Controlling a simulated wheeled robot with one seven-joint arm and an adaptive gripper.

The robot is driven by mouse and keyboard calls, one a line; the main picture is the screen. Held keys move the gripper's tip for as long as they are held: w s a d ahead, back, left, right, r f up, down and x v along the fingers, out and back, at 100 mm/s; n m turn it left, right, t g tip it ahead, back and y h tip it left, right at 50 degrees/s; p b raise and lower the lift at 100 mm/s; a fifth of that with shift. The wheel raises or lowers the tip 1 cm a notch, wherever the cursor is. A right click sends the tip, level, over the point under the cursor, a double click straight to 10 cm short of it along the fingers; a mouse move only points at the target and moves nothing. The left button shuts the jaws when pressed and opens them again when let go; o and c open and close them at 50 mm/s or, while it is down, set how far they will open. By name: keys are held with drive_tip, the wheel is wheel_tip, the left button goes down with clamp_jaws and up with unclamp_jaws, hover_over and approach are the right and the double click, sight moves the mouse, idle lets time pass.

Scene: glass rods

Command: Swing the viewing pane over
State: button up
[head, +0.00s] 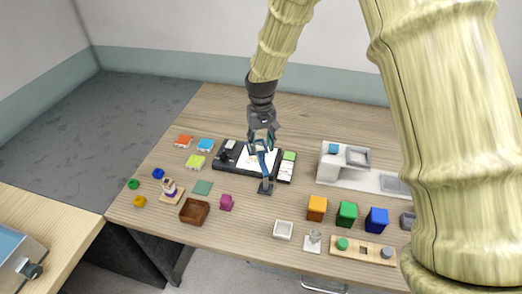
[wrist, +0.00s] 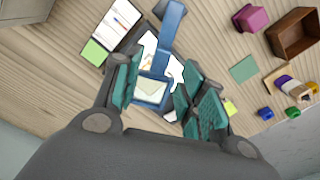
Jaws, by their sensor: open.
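The viewing pane is a clear pane in a blue frame (wrist: 137,95) on a blue arm, which also shows in the head view (head: 263,165). The arm runs to a dark foot (head: 265,187) at the front of a black board (head: 228,168). White sheets lie on the board, partly seen beside and through the pane. My gripper (head: 262,142) is over the board at the pane's end. In the wrist view its teal-padded fingers (wrist: 160,92) are apart, with the pane's frame showing between them. I cannot tell whether either finger touches the frame.
A white card with a green block (head: 289,156) lies right of the board. A grey-white station (head: 345,160) stands further right. Coloured bins (head: 347,214) and a brown box (head: 194,211) stand in front. Small coloured blocks are at left. The back of the table is clear.

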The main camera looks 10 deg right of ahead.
sight(261, 154)
wheel_tip(261, 154, up, 8)
drive_tip(key=shift+f, duration=0.25)
idle(0.5)
